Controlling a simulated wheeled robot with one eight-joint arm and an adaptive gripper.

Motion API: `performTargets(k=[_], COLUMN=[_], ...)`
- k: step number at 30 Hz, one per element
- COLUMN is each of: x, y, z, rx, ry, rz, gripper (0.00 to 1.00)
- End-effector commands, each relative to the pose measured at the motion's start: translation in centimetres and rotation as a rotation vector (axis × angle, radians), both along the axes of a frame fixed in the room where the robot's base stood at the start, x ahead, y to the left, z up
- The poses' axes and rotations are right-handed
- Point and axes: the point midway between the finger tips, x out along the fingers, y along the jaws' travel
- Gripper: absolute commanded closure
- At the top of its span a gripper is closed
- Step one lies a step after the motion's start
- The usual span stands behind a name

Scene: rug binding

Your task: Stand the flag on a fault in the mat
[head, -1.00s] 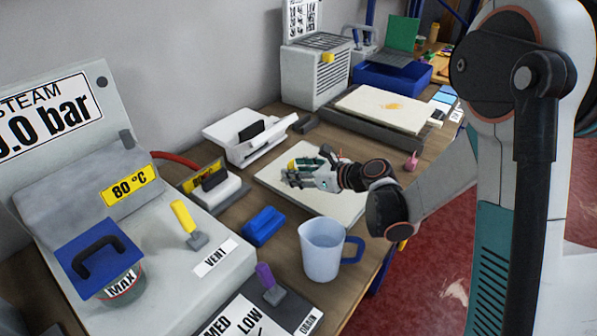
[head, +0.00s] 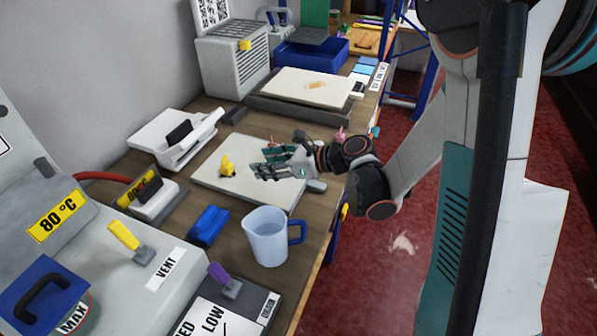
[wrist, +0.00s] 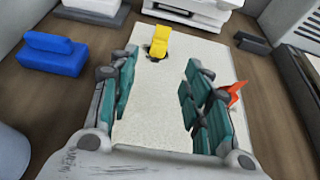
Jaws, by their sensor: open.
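The cream mat (head: 225,186) lies flat on the wooden bench; it also fills the middle of the wrist view (wrist: 150,125). A small yellow flag (head: 227,163) stands on it toward the left far side. In the wrist view the flag (wrist: 160,42) appears upright, with a dark patch round its foot. I cannot tell whether that patch is its base or a fault in the mat. My gripper (head: 257,170) is open and empty over the mat, to the right of the flag and apart from it. In the wrist view the flag is beyond the open fingers (wrist: 157,92).
A blue block (head: 208,226) and a clear jug (head: 268,240) stand at the mat's near side. White devices (head: 172,138) are behind left. A second cream pad (head: 290,88) with an orange stain lies farther back. An orange-red item (wrist: 232,93) is beside my right finger.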

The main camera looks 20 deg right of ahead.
Motion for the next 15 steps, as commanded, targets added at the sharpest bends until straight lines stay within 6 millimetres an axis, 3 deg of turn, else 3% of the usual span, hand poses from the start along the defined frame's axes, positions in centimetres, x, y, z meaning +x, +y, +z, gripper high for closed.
performTargets(k=[5,15], x=[-0.8,-6.0], y=[0.0,-1.4], z=[0.9,4.5], rx=[-0.110,-0.697], ry=[-0.060,-0.367], rz=[0.039,0.321], gripper=[0.55,0.55])
